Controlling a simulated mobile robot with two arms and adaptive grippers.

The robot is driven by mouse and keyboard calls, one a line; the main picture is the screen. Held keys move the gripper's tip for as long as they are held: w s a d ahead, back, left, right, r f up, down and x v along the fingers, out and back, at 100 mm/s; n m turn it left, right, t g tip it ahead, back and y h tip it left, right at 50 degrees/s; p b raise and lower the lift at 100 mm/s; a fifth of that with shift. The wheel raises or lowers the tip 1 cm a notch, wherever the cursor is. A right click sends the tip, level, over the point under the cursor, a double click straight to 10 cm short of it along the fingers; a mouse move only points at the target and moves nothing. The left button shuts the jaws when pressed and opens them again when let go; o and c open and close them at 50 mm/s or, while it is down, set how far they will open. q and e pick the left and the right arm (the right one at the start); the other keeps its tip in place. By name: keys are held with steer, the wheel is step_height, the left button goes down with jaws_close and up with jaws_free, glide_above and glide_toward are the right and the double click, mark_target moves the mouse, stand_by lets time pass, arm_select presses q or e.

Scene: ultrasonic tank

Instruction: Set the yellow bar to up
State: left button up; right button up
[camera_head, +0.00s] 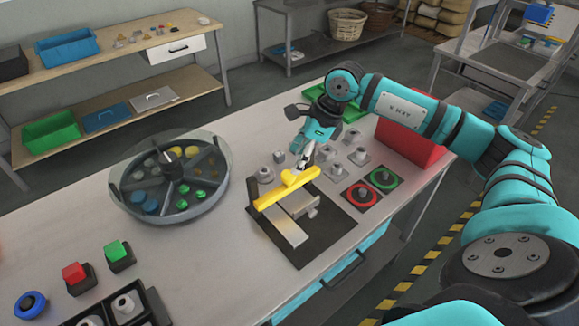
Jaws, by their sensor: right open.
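The yellow bar (272,195) lies roughly level above a dark base plate (332,236) near the front middle of the table. A short yellow knob rises from it right of its middle. A dark post stands at its left end, and a grey metal plate (284,228) lies below it on the base. My right gripper (304,164) is open and points down just behind the knob. I cannot tell whether its fingers touch the bar, as the fingertips are small here. My left gripper is not in view.
A round divided tank (122,200) stands to the left. Red (361,196) and green (384,179) ringed dials lie to the right, before a red box (418,150). Several grey metal fittings stand behind the bar. Red (74,274) and green (117,252) buttons are front left.

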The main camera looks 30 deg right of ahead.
mark_target(289, 174)
steer(key=p+x, duration=0.1)
steer(key=x, duration=0.4)
steer(key=shift+f, duration=0.1)
steer(key=shift+w+a+f, duration=0.1)
steer(key=shift+a+f, duration=0.05)
steer(key=shift+f, duration=0.25)
steer(key=shift+c, duration=0.3)
steer(key=c, duration=1.1)
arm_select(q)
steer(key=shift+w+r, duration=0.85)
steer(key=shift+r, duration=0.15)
arm_select(e)
jaws_close()
